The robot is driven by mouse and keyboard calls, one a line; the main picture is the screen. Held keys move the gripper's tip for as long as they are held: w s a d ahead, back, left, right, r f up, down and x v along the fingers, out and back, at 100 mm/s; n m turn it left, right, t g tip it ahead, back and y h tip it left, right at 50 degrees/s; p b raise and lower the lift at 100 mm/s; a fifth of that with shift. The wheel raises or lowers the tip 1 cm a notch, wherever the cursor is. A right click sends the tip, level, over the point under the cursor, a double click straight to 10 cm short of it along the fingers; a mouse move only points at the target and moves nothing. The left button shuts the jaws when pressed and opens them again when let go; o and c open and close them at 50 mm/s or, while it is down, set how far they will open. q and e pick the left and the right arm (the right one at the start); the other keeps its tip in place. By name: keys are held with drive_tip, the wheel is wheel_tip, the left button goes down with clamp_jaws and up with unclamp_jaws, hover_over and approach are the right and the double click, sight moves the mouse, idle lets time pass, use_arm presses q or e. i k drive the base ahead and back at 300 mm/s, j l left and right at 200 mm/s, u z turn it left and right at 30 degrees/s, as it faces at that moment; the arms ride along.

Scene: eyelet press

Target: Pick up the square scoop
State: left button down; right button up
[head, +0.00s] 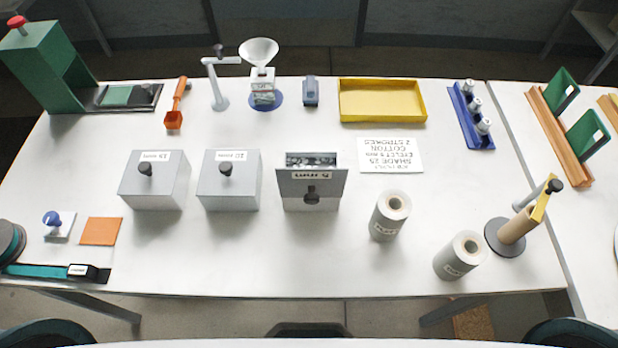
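The orange scoop (174,118) lies on the white table in the head view, left of centre toward the back. Its small boxy bowl points to the front, and its handle runs back and slightly right to a dark mark near the end. Nothing covers it. Neither of my grippers is in view, and nothing is holding the scoop.
A grey post stand (218,88) stands just right of the scoop, and a green press (45,65) is to its left. Grey lidded boxes (155,185) (229,185) stand in front. A white funnel (259,52) and yellow tray (382,101) are further right.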

sight(173, 118)
drive_tip(key=j+z, duration=0.25)
drive_tip(key=j, duration=0.15)
drive_tip(key=k+j+z, duration=0.25)
drive_tip(key=j+z, duration=0.25)
drive_tip(key=j, duration=0.2)
drive_tip(key=k+j+z, duration=0.25)
drive_tip(key=i+j, duration=0.1)
